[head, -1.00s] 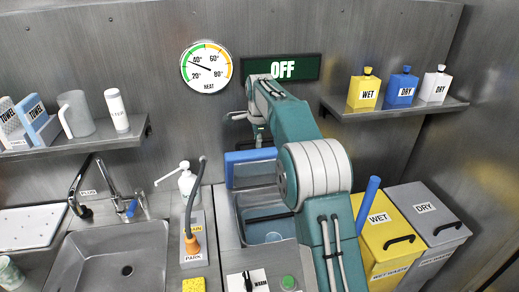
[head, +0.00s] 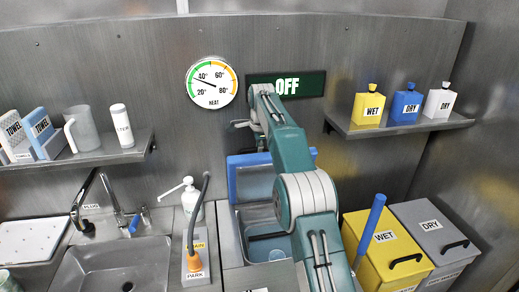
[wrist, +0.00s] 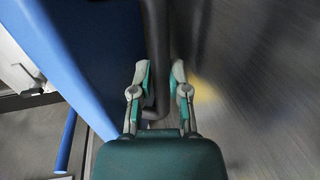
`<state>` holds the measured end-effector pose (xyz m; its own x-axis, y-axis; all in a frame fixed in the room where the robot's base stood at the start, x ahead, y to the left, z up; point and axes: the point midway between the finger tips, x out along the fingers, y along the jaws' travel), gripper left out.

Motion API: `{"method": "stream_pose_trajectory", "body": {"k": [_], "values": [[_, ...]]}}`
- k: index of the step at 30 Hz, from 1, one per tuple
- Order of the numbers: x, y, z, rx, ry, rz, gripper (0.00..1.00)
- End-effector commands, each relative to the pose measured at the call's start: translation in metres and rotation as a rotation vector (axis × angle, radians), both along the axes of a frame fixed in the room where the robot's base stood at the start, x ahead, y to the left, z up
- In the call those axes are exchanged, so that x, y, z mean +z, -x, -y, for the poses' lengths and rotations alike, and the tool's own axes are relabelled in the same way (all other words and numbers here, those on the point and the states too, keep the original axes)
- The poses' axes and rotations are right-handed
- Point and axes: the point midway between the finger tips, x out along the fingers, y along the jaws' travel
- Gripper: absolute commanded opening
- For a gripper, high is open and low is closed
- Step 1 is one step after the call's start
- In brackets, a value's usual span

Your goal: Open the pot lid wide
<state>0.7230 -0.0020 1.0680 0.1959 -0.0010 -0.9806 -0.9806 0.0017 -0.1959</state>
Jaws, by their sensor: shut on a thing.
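The pot lid (head: 246,161) has a blue rim and a grey inner face. It stands raised at the back edge of the open pot (head: 242,238), whose basin shows a bluish inside. In the wrist view the lid's blue surface (wrist: 85,50) fills the left side. My gripper (wrist: 159,84) has its two fingers on either side of a dark bar, the lid's handle (wrist: 154,40), and is shut on it.
A sink (head: 113,268) and soap bottle (head: 191,200) are left of the pot. A yellow WET bin (head: 372,230) and grey DRY bin (head: 425,220) are right. A shelf (head: 400,127) with bottles and an OFF sign (head: 317,84) are on the back wall.

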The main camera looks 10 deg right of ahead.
Motion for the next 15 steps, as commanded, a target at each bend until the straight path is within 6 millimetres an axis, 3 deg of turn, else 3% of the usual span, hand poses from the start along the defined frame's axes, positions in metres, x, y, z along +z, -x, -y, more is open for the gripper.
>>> {"method": "stream_pose_trajectory", "body": {"k": [6, 7, 9, 15], "values": [[-0.0054, 0.0001, -0.0003, 0.001, -0.001, -0.009, 0.00], [-0.0054, 0.0001, -0.0003, 0.001, -0.001, -0.009, 0.30], [-0.0048, 0.0002, -0.0003, 0.001, 0.000, -0.008, 0.57], [-0.0018, 0.0007, -0.0001, 0.000, 0.000, -0.003, 0.57]]}}
